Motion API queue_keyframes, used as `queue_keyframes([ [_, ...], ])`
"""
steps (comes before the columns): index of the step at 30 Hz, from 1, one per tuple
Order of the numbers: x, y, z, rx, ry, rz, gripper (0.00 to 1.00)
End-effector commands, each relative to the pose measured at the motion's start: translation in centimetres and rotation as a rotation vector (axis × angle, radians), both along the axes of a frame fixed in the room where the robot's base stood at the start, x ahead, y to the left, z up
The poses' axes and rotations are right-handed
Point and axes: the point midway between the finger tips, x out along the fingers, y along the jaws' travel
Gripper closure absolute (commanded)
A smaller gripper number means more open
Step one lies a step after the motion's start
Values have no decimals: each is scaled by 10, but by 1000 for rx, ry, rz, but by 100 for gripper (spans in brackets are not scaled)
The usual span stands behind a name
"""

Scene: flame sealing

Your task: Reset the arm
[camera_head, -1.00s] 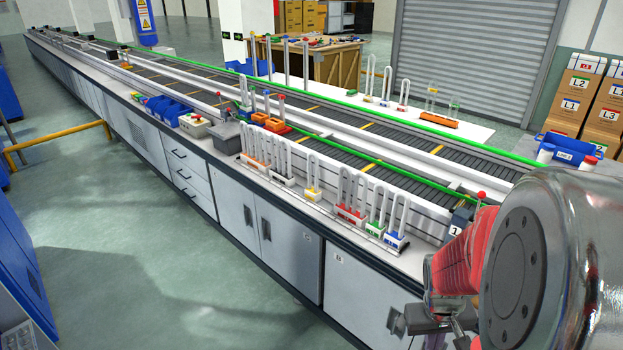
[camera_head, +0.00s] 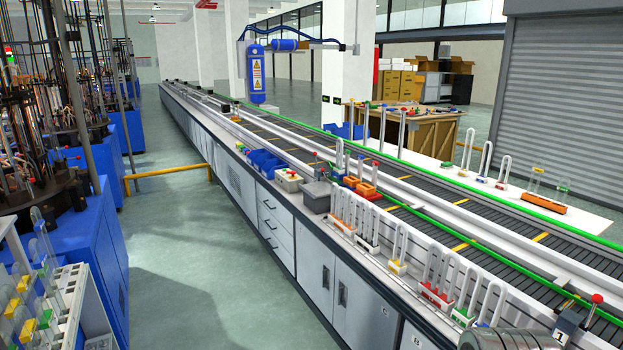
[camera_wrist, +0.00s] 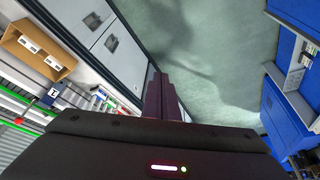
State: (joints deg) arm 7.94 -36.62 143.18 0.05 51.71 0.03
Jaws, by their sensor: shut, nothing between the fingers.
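My gripper (camera_wrist: 160,84) shows in the wrist view as a dark body with narrow dark fingers close together at the middle. The fingers are shut with nothing between them. Beyond them is bare green-grey floor, with the cabinet fronts to their left. In the head view, only a small metallic part of my arm shows at the bottom right edge; the gripper itself is out of that view.
A long conveyor bench (camera_head: 330,270) runs away to the far left. Racks of glass tubes (camera_head: 440,285) and blue bins (camera_head: 268,164) line its near edge. Blue machines (camera_head: 85,225) and a white tube rack (camera_head: 72,300) stand at left. The floor aisle (camera_head: 190,265) between is clear.

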Motion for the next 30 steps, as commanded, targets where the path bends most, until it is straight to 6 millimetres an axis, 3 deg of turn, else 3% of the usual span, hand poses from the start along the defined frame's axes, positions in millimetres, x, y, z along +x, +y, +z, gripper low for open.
queue_keyframes([
  [4, -2, 24, 24, -8, -85, 83, 100],
  [9, -3, 38, 32, -9, -115, 134, 100],
  [30, -3, 39, 31, -9, -112, 139, 100],
])
